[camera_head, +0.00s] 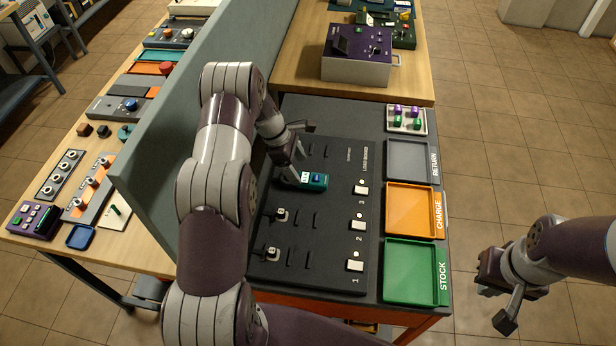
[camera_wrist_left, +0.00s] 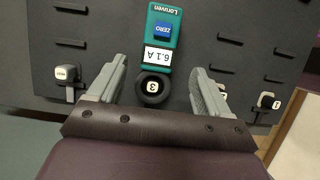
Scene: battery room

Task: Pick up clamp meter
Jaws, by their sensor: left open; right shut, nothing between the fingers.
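The clamp meter (camera_head: 316,181) is a small green device with a blue ZERO button and a white display reading 6.1 A. It lies at row 3 of the dark load board (camera_head: 330,255). In the left wrist view the clamp meter (camera_wrist_left: 163,38) has a round black part marked 3 at its near end; I cannot tell whether its jaw goes around this. My left gripper (camera_head: 296,155) is over that end, and its open fingers (camera_wrist_left: 160,76) stand either side of the round part, apart from it. My right gripper (camera_head: 503,300) is shut and empty, off the bench's right side.
Green STOCK (camera_head: 437,272), orange CHARGE (camera_head: 433,212) and grey RETURN (camera_head: 430,160) trays line the board's right side. A grey partition (camera_head: 175,150) rises left of my left arm. A purple-topped box (camera_head: 355,65) stands behind.

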